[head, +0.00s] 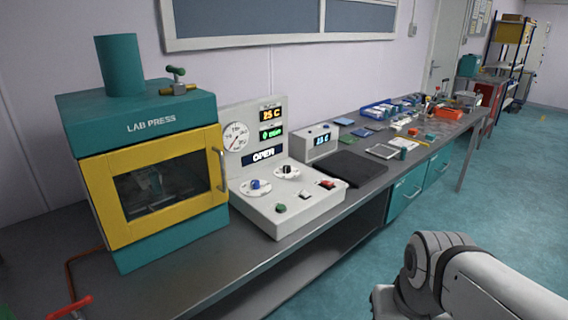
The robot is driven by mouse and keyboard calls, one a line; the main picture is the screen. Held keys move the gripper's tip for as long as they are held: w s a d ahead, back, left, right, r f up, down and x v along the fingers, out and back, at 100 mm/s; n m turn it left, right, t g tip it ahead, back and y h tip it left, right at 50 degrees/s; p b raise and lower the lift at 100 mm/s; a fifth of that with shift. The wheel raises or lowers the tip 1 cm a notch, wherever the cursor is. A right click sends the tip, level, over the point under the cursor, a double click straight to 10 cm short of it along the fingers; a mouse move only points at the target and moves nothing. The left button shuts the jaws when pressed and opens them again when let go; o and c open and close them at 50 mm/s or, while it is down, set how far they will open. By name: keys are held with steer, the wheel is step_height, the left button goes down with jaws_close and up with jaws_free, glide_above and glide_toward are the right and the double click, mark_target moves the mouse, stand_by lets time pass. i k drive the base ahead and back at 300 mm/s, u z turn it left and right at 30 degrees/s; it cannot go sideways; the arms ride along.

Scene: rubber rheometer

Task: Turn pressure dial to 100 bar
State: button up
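The light grey control console (292,212) stands on the bench just right of the lab press. It carries a blue knob (255,184) and a black knob (287,170), each on a round white scale. I cannot read the scales or tell which knob is the pressure dial. A round white gauge (236,137) is on the upright panel, its markings too small to read. Displays there show an orange "25 C" (270,115), a small green reading (271,133) and "OPEN" (264,155). My arm links show at the lower right; my gripper is out of view.
The teal and yellow lab press (150,160) stands left of the console, its windowed door closed. A red handle (70,308) is at lower left. A small display box (314,143), a black mat (350,168) and several small items lie farther along the bench. The teal floor in front is open.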

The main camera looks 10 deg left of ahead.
mark_target(254, 183)
steer(key=u, duration=0.25)
steer(key=i, duration=1.2)
steer(key=u, duration=0.75)
